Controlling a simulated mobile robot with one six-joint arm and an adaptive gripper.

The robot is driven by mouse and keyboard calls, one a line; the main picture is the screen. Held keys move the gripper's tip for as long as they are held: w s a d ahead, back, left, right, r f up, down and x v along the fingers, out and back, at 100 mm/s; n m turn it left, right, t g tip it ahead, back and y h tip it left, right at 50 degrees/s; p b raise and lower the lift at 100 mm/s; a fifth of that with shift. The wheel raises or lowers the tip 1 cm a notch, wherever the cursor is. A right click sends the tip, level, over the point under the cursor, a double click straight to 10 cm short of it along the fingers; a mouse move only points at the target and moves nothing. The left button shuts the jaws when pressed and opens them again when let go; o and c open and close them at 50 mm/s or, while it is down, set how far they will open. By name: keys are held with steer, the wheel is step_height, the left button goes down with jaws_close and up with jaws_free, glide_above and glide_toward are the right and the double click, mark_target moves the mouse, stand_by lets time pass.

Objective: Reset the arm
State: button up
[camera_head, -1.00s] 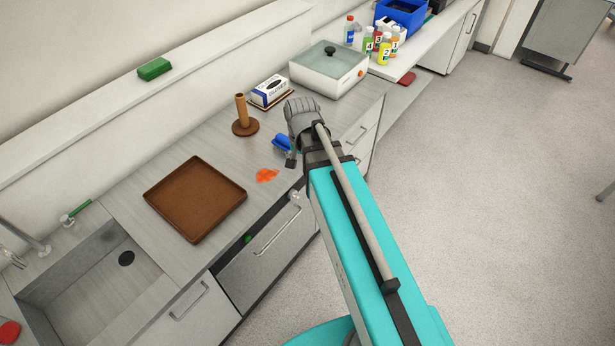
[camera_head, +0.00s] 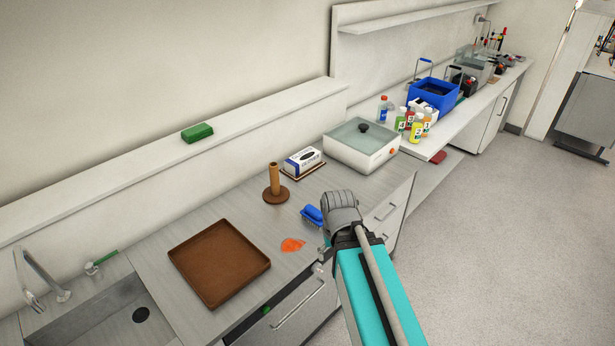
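My turquoise arm (camera_head: 370,295) reaches up from the bottom of the head view, with its grey wrist (camera_head: 342,208) over the front edge of the counter. Only a small dark part of my gripper (camera_head: 326,241) shows, left of and below the wrist. Its fingertips are hidden behind the arm, so I cannot see whether it is open or shut. A blue brush (camera_head: 312,215) lies on the counter just left of the wrist. An orange spill (camera_head: 292,245) lies in front of it.
A brown tray (camera_head: 220,265), a brown post on a round base (camera_head: 274,187), a glove box (camera_head: 303,162) and a glass-lidded white appliance (camera_head: 361,148) stand on the counter. Bottles (camera_head: 416,128) and a blue crate (camera_head: 433,94) stand farther right. A drawer (camera_head: 300,310) is open below. Floor at right is clear.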

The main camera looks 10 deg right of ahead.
steer(key=shift+f+b, duration=1.85)
steer(key=shift+f, duration=0.3)
